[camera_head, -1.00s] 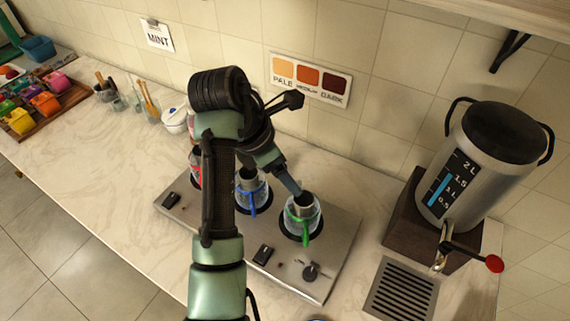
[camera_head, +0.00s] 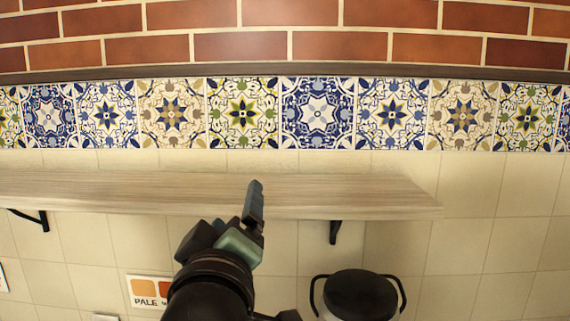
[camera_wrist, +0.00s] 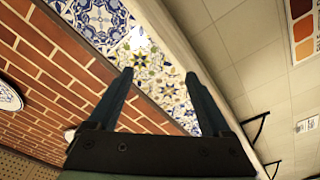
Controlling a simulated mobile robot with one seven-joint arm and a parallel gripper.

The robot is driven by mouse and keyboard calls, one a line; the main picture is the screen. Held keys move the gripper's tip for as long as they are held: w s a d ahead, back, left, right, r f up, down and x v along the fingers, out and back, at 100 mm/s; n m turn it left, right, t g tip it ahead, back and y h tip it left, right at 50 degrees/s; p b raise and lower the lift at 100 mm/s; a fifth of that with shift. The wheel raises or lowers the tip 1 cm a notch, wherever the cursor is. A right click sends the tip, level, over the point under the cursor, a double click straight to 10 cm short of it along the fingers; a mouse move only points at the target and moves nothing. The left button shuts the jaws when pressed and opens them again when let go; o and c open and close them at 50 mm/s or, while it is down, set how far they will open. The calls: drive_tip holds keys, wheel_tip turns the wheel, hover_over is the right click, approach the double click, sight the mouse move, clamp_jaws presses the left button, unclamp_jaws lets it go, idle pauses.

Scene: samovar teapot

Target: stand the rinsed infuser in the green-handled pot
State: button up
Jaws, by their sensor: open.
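My gripper (camera_head: 254,190) is raised in front of the wooden shelf in the head view, seen edge-on. In the wrist view my gripper (camera_wrist: 158,76) has its two fingers spread wide, with nothing between them. The green-handled pot and the infuser are out of view in both current frames, so how they stand now cannot be seen.
The wooden shelf (camera_head: 350,197) runs along the wall behind my gripper, with patterned tiles (camera_head: 318,115) and brick (camera_head: 335,48) above. The urn's dark lid (camera_head: 360,293) is at the bottom. A colour chart (camera_wrist: 304,35) shows at the wrist view's right.

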drive_tip(key=s+d+r+m+t, duration=0.3)
drive_tip(key=s+r+m+t, duration=0.1)
drive_tip(key=s+r, duration=0.4)
drive_tip(key=s+d+r+m+t, duration=0.3)
drive_tip(key=s+r+m+t, duration=0.1)
drive_tip(key=s+r, duration=0.3)
drive_tip(key=shift+s+d+r+m+t+h, duration=0.3)
drive_tip(key=shift+s+r+m, duration=0.1)
drive_tip(key=shift+r+m, duration=0.45)
